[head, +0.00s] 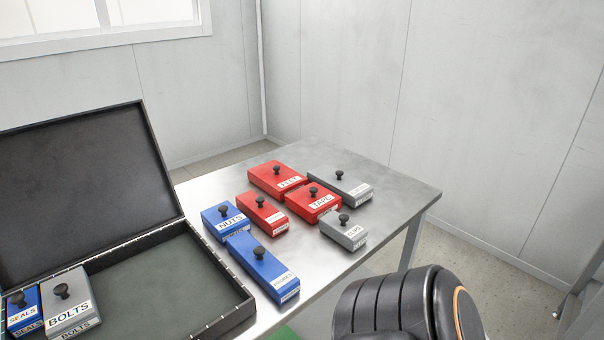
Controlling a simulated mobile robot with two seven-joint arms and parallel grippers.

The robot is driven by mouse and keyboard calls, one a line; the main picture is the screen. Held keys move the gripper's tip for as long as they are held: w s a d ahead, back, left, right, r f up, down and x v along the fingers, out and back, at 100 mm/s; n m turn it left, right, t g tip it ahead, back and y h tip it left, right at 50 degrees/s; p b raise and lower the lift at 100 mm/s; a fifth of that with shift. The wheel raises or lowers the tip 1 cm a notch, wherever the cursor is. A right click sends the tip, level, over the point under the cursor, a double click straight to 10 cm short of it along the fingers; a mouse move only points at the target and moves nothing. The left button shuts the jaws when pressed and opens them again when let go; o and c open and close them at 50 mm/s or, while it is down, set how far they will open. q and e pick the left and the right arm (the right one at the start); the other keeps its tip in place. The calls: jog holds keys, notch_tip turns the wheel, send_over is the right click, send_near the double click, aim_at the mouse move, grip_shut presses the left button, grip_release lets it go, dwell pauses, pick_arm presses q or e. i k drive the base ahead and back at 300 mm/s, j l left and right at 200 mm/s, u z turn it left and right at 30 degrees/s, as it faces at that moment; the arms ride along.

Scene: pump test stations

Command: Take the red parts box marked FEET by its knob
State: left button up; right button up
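Three red boxes with black knobs stand on the metal table. The far one (266,177) has a white label that seems to read FEET, though the print is small; its knob (277,170) stands up from the lid. A second red box (300,204), in front and to the right of it, reads TAPE. The third red box (254,211), nearer and to the left, has a label too small to read. Neither gripper is in view, and no box on the table is held.
Blue boxes, NUTS (213,217) and a longer one (247,261), stand nearer; grey boxes (350,194) (337,233) stand right. An open black case (232,306) at left holds SEALS (31,304) and BOLTS (80,294). The table's (404,205) right end is bare.

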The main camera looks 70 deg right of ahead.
aim_at(278, 176)
jog(key=z, duration=0.45)
jog(key=k+l+z, duration=0.1)
jog(key=z, duration=0.35)
jog(key=l+z, duration=0.15)
jog(key=z, duration=0.35)
jog(key=l+z, duration=0.1)
jog(key=z, duration=0.35)
jog(key=i+l, duration=0.15)
jog(key=l, duration=0.2)
jog(key=i+l+u, duration=0.15)
jog(key=i+l, duration=0.15)
jog(key=l, duration=0.35)
jog(key=i+u, duration=0.05)
